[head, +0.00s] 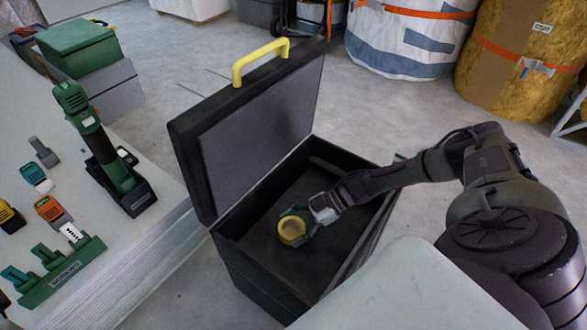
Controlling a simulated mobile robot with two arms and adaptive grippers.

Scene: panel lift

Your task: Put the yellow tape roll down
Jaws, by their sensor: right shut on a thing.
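The yellow tape roll (291,231) is inside the open black toolbox (262,283), over its dark floor. My right gripper (298,224) reaches into the box from the right and is shut on the tape roll. The roll's ring shape and paler inside face upward. I cannot tell whether the roll touches the box floor. The toolbox lid (262,130) stands raised at the back left, with a yellow handle (261,60) on its top edge. My left gripper is not in view.
A pale bench (150,235) on the left bears a green power tool (95,135) in a black holder and several small tools. A pale surface (405,295) lies at the front right. The box floor around the roll looks clear.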

